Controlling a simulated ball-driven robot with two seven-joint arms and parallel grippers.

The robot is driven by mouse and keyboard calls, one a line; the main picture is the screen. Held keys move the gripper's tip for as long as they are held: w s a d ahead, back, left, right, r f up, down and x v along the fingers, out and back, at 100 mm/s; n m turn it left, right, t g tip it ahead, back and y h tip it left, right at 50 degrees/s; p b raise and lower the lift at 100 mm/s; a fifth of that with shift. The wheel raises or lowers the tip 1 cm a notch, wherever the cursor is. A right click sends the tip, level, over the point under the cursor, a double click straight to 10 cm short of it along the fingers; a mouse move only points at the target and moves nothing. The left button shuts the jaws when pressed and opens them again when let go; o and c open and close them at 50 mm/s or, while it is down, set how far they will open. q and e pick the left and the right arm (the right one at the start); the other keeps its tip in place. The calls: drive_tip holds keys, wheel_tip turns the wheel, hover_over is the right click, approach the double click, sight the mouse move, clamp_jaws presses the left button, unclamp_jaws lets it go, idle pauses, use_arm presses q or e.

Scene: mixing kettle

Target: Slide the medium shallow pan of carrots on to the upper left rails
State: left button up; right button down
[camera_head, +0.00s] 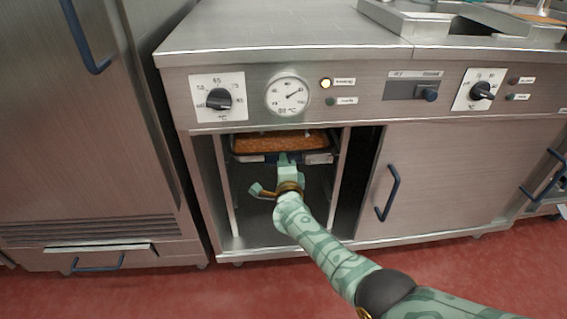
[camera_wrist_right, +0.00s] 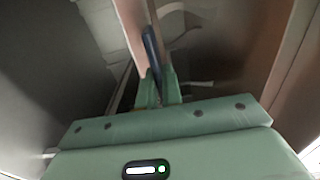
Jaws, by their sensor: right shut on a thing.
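The pan of carrots (camera_head: 250,156) is in the upper part of the open left compartment, orange carrots (camera_head: 280,143) showing over its dark rim. It looks about level, and most of it is inside the cabinet. My right gripper (camera_head: 284,158) is at the middle of the pan's front edge. In the right wrist view my right gripper (camera_wrist_right: 158,88) is shut on a narrow dark blue piece (camera_wrist_right: 151,50), seemingly part of the pan's front. How the pan's sides sit on the rails is too small to tell. My left gripper is not in view.
The cabinet (camera_head: 205,180) has upright walls close on both sides of the pan. The space below the pan is free. A closed door with a blue handle (camera_head: 388,193) is to the right, and a control panel with a dial (camera_head: 288,95) is above.

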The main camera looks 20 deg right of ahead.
drive_tip(key=shift+r, duration=0.25)
drive_tip(key=c, duration=1.5)
unclamp_jaws()
drive_tip(key=shift+f, duration=0.1)
drive_tip(key=o, duration=0.5)
drive_tip(key=shift+f, duration=0.2)
drive_tip(key=shift+s+r, duration=0.1)
drive_tip(key=shift+s, duration=0.05)
